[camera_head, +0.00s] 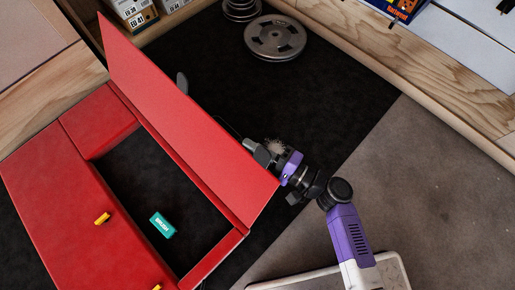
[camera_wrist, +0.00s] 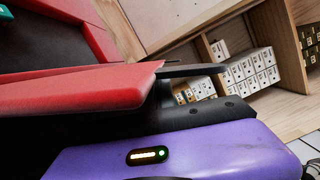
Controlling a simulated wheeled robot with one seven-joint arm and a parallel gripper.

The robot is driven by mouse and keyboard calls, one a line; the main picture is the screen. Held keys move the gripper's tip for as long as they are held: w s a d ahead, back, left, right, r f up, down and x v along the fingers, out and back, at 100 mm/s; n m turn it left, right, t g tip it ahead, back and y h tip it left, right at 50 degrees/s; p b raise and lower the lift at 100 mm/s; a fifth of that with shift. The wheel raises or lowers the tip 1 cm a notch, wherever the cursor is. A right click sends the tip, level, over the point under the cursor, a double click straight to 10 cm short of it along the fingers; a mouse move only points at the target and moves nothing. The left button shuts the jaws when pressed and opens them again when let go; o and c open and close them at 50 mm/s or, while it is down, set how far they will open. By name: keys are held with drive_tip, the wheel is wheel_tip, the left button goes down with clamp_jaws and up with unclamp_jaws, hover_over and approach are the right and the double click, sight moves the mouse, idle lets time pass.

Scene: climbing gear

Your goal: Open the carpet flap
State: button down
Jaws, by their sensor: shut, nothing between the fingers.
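The red carpet flap (camera_head: 190,110) stands raised on its long edge at the right side of the red box-like frame (camera_head: 60,190). Its red edge also shows close up in the wrist view (camera_wrist: 80,90). The opening beside it is uncovered and dark inside. My gripper (camera_head: 252,147) is on the far right side of the flap, near its lower right end. It is shut with nothing between the fingers. In the wrist view a dark finger (camera_wrist: 195,70) lies along the flap's edge. I cannot tell whether it touches.
A teal block (camera_head: 162,225) lies in the opening. A yellow piece (camera_head: 102,219) is on the red frame. Grey weight plates (camera_head: 275,38) lie on the dark mat behind. A wooden ledge (camera_head: 420,60) runs along the back right.

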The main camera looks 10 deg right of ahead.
drive_tip(key=p+v, duration=0.3)
drive_tip(key=v, duration=0.7)
drive_tip(key=shift+d, duration=0.2)
drive_tip(key=shift+w, duration=0.15)
